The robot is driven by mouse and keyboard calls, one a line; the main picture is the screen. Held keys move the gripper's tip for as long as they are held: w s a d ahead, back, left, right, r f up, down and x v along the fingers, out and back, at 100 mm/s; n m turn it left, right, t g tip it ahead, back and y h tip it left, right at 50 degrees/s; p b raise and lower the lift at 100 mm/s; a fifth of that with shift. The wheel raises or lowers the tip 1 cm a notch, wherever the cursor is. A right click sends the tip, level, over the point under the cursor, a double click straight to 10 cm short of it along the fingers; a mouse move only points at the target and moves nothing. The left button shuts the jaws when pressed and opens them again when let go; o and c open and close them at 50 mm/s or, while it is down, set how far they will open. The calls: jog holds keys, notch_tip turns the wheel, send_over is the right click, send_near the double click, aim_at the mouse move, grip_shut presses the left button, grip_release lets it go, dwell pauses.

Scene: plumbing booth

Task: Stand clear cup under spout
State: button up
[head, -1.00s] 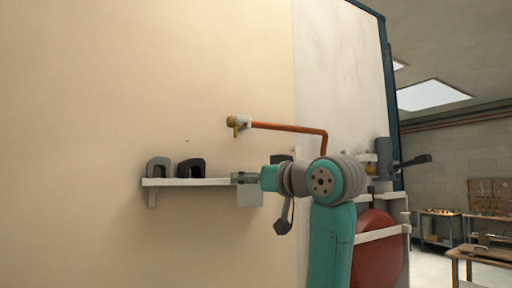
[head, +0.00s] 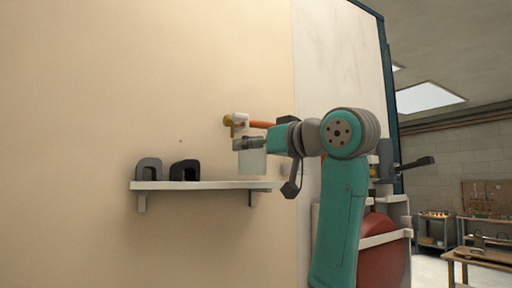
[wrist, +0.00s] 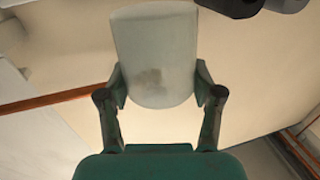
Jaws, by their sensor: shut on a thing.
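The clear cup (head: 252,163) is held upright in the head view, a little above the shelf top in the picture. My gripper (head: 250,143) is shut on it near its upper part. In the wrist view the pale, see-through cup (wrist: 155,50) sits between the two fingers of my gripper (wrist: 160,92). The depth gap between cup and spout cannot be told. My arm hides most of the copper pipe.
A white wall shelf (head: 205,185) runs below the cup. A grey arch-shaped block (head: 149,169) and a black one (head: 186,170) stand on its left part. The shelf top right of them looks clear. A red tank (head: 382,250) stands behind my arm.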

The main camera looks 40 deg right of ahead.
jog(key=shift+w+d, duration=0.5)
jog(key=shift+w, duration=1.3)
jog(key=shift+w+d, duration=0.55)
jog(key=shift+w, duration=1.3)
jog(key=shift+w+d, duration=0.5)
jog(key=shift+w, duration=1.3)
jog(key=shift+f, duration=0.3)
jog(key=shift+f, duration=0.35)
jog(key=o, duration=1.1)
jog(key=shift+s, duration=0.15)
jog(key=s, duration=1.1)
jog(key=shift+s+a, duration=0.35)
jog(key=shift+s, duration=0.05)
